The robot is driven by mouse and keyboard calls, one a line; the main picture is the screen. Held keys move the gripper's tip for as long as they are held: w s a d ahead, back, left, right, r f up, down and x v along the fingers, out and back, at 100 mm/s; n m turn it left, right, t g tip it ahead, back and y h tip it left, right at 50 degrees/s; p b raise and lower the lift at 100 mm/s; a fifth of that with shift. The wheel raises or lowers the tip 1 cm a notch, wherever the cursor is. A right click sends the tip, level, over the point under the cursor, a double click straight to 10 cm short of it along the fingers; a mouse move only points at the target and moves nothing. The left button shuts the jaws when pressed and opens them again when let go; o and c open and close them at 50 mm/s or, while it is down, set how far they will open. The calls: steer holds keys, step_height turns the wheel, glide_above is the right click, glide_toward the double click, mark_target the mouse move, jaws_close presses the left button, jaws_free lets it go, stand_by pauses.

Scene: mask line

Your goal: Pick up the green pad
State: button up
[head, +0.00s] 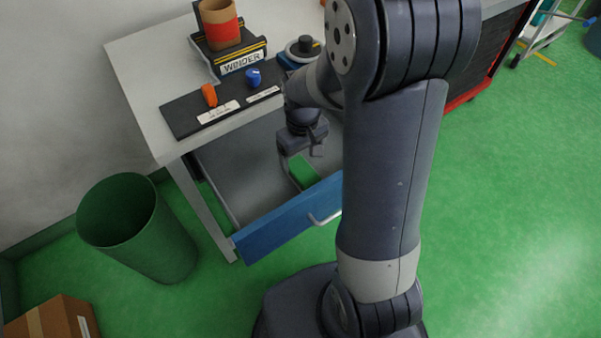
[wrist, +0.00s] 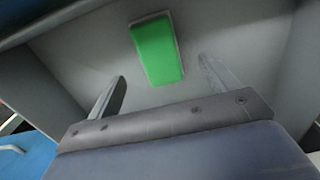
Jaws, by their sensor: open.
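The green pad (wrist: 157,50) lies flat on the grey floor of the open drawer (head: 240,172). In the head view the pad (head: 304,172) is partly hidden by my gripper (head: 302,160). In the wrist view my gripper (wrist: 163,82) is open, its two fingers wide apart and nothing between them. The pad shows beyond the fingertips, roughly centred between them and apart from them. My arm hides the right part of the drawer in the head view.
The drawer's blue front (head: 285,222) has a handle (head: 325,217). Above is the table (head: 135,65) with a winder (head: 240,62) and a black panel (head: 180,115) with orange and blue knobs. A green bin (head: 135,225) and a cardboard box (head: 50,318) stand left.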

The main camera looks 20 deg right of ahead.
mark_target(302, 170)
step_height(302, 170, down, 7)
steer(key=shift+w+b, duration=0.15)
steer(key=shift+b, duration=0.55)
steer(key=shift+c, duration=0.5)
steer(key=c, duration=1)
steer(key=shift+r, duration=0.1)
step_height(302, 170, up, 10)
steer(key=shift+p, duration=1.1)
